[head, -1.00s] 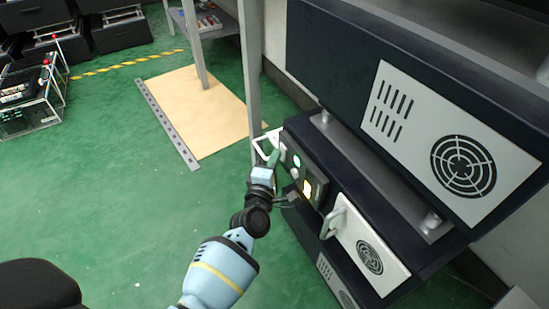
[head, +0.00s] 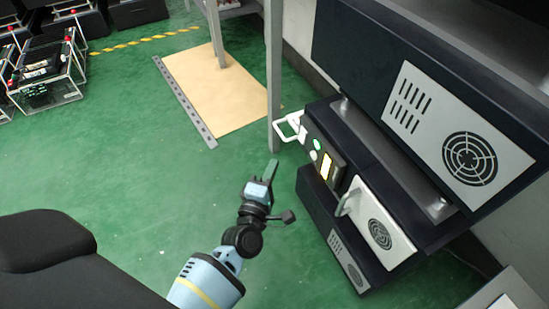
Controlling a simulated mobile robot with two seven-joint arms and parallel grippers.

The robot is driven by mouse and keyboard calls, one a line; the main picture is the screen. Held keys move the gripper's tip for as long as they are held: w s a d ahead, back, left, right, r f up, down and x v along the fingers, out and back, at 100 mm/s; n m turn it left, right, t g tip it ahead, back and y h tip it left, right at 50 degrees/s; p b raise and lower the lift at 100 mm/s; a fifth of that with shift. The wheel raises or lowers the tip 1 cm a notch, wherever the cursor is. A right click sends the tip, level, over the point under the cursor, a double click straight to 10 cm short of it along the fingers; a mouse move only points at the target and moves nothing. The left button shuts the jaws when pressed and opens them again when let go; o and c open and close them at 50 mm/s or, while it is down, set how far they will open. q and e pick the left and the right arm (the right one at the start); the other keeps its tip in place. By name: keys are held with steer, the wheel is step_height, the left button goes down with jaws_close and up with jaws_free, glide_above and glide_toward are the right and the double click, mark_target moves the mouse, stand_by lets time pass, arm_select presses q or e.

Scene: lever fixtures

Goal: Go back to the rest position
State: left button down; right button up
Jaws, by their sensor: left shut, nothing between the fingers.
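My left gripper (head: 269,172) is in the lower middle of the head view, with its fingers pointing up and away from me. It is shut and empty, over the green floor. It is apart from the dark machine (head: 365,150) on the right. A white lever handle (head: 290,127) sticks out from the machine's left end, beyond my fingertips. My right gripper does not show.
The machine's front has a lit yellow panel (head: 327,165), round buttons, and a white door handle (head: 346,201) right of my gripper. A grey post (head: 273,75) stands behind the lever. A beige mat (head: 225,95) lies beyond.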

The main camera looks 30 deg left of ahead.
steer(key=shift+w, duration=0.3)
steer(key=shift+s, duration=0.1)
